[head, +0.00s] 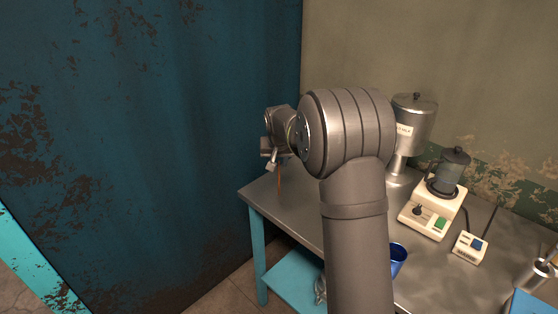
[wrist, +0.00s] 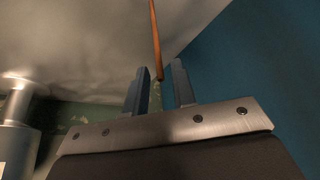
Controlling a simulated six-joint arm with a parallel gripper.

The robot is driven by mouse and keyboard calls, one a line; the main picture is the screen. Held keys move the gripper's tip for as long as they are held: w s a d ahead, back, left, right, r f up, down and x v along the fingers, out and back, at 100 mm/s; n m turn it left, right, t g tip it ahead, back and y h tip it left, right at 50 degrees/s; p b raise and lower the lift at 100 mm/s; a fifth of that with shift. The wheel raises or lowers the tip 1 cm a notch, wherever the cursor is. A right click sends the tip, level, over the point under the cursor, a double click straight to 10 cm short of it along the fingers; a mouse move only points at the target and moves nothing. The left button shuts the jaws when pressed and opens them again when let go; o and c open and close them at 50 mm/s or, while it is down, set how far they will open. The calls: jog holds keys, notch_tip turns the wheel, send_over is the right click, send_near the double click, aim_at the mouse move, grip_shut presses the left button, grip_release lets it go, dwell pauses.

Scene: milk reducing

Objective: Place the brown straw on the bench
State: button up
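The brown straw (head: 280,177) shows as a thin orange-brown line just below my gripper (head: 271,158) in the head view, over the back left corner of the bench (head: 262,193). In the wrist view the straw (wrist: 155,38) runs away from my gripper (wrist: 160,72), its near end between the fingertips. The two fingers stand apart, with visible gaps to the straw on both sides. My gripper looks open. I cannot tell whether the straw's far end touches the bench, whose grey top fills the upper left of the wrist view.
On the bench are a metal dispenser (head: 413,125), a cream heater (head: 433,209) with a dark jug (head: 447,174), a small control box (head: 468,247) and a blue cup (head: 398,259). A blue wall (head: 150,130) rises close on the left. My arm hides part of the bench.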

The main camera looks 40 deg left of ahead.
jog(key=v, duration=1.2)
jog(key=shift+r, duration=0.15)
jog(key=x, duration=1.2)
jog(key=shift+f, duration=0.35)
notch_tip(320, 180, up, 4)
jog(key=shift+r, duration=0.1)
